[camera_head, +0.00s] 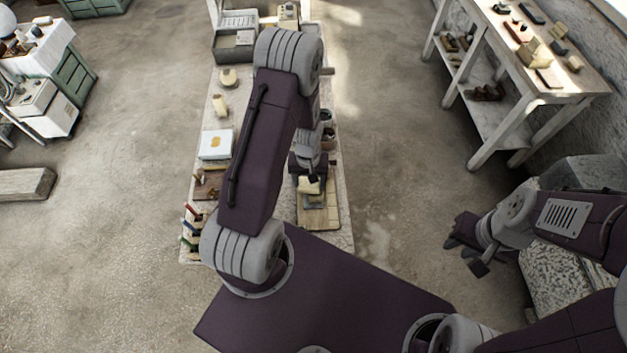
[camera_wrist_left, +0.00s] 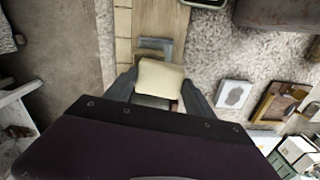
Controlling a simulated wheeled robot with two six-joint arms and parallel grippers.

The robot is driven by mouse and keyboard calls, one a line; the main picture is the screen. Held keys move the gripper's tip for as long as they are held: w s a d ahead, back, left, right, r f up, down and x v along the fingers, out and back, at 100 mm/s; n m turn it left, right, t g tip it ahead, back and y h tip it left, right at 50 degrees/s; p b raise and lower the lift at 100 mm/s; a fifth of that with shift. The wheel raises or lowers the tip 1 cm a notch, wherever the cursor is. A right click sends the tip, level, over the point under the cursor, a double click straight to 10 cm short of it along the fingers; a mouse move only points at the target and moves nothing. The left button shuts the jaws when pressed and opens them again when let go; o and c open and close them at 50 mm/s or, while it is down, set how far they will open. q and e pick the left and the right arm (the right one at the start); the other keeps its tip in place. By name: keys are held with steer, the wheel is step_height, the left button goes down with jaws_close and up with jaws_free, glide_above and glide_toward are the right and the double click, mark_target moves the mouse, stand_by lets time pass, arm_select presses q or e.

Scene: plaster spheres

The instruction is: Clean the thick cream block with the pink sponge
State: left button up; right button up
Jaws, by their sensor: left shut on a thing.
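A thick cream block (camera_wrist_left: 160,77) sits between the fingers of my left gripper (camera_wrist_left: 160,98), which is shut on it. In the head view the cream block (camera_head: 309,186) shows just below my left gripper (camera_head: 307,178), over a wooden board (camera_head: 318,218). A grey piece (camera_head: 314,200) lies on the board by the block. I cannot tell whether the block touches what is under it. My right gripper (camera_head: 463,256) is empty and open, out to the right beyond the table. I cannot make out a pink sponge in either view.
The long pale table (camera_head: 341,230) also holds a white tray (camera_head: 215,144), pale lumps (camera_head: 228,77) and a rack of coloured-handled tools (camera_head: 190,228). Dark pots stand by my left arm. A wooden bench (camera_head: 522,95) stands at the right. The floor between them is clear.

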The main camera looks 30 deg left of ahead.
arm_select(q)
steer(key=shift+s+a, duration=0.25)
steer(key=shift+a, duration=0.15)
steer(key=shift+w+d+r+p, duration=0.2)
steer(key=shift+d+r+p, duration=0.15)
steer(key=shift+w+d+r+p, duration=0.3)
steer(key=shift+d+r, duration=0.05)
steer(key=shift+d, duration=0.3)
steer(key=shift+f+b, duration=0.6)
steer(key=shift+f, duration=0.1)
